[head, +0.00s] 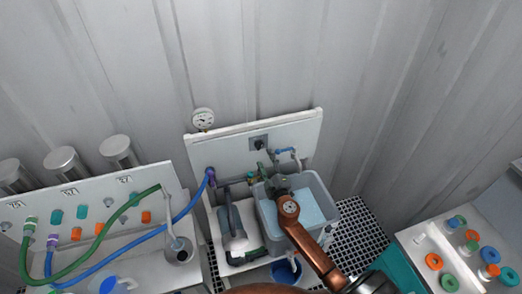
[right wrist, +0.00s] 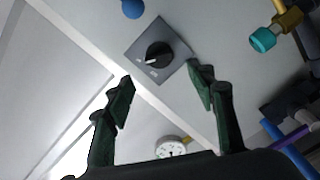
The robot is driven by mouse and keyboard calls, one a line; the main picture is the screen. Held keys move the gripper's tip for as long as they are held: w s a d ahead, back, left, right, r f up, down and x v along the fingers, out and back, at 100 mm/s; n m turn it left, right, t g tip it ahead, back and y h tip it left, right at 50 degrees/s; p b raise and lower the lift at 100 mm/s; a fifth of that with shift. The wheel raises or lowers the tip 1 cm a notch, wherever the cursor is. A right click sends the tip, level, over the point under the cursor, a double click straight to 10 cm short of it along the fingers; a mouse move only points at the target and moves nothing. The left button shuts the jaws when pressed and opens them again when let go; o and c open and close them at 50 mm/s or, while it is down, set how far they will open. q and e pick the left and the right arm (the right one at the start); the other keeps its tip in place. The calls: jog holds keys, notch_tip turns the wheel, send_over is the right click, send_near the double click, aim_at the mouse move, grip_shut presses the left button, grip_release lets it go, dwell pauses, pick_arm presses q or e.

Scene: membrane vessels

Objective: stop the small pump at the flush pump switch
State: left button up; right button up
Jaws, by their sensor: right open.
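The flush pump switch (head: 257,141) is a grey square plate with a black knob on the white back panel. In the right wrist view the switch (right wrist: 160,55) appears between and just beyond my fingertips, its knob's white pointer towards the left of the picture; the small labels are too blurred to read. My right gripper (right wrist: 162,80) is open, empty and apart from the knob. In the head view my right gripper (head: 270,168) is over the grey tub, just below the switch. The small pump (head: 233,228) is a grey cylinder left of the tub. My left gripper is out of view.
The grey tub (head: 328,203) with bluish liquid is under my right arm. A pressure gauge (head: 203,118) is at the panel's upper left. A blue pipe (head: 285,151) and a teal-ended brass valve (right wrist: 265,38) are close to the switch. Hoses cross the left bench.

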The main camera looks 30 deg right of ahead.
aim_at(260, 147)
jog(key=x, duration=0.7)
jog(key=shift+s, duration=0.1)
jog(key=shift+c, duration=0.2)
jog(key=c, duration=1.1)
